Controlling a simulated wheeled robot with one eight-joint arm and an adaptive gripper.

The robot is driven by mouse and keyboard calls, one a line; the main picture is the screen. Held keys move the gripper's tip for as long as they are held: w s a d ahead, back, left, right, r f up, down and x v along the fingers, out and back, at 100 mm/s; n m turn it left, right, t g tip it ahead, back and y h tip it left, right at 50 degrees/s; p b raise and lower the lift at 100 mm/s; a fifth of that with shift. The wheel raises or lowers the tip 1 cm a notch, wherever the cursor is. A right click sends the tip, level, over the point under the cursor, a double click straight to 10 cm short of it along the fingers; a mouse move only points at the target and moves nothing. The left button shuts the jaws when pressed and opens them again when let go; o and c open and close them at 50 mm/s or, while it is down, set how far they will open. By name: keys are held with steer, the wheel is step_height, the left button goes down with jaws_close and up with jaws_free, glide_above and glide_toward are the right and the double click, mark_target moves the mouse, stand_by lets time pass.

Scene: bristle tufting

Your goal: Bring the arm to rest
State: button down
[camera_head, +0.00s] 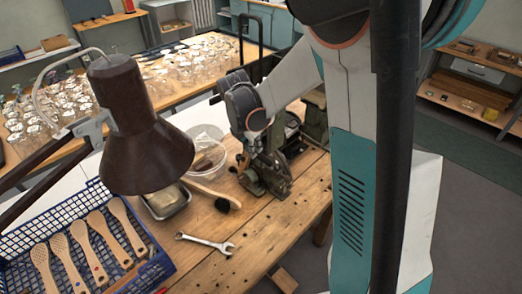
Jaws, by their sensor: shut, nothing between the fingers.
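My arm comes down from the top of the view, with its white and teal links in the foreground and a dark wrist joint at the middle. My gripper (259,147) hangs below the wrist, small and dark, over the workbench (285,215). It is shut and empty. It overlaps a grey-green bench machine (268,175) in the picture; I cannot tell whether they touch. A wooden-handled brush (207,193) with dark bristles lies on the bench, left of the machine and apart from my gripper.
A brown lamp (140,130) stands at the left. A blue crate (80,207) holds several wooden brush bodies. A clear tub (208,160), a metal tray (167,203) and a wrench (207,242) are on the bench. A glassware table (170,98) stands behind. Floor at the right is open.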

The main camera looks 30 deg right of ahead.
steer(key=shift+v, duration=0.8)
steer(key=shift+s+a, duration=0.1)
steer(key=s+a+m+t+y+b, duration=0.1)
steer(key=s+a+m+t+b, duration=0.2)
steer(key=s+m+b, duration=0.3)
steer(key=s+a+m+t+y+b, duration=0.1)
steer(key=s+a+m+t+b, duration=0.2)
steer(key=s+m, duration=1.2)
steer(key=a+b, duration=0.2)
steer(key=b, duration=0.1)
steer(key=shift+a+m+y, duration=0.2)
steer(key=shift+m+y, duration=0.1)
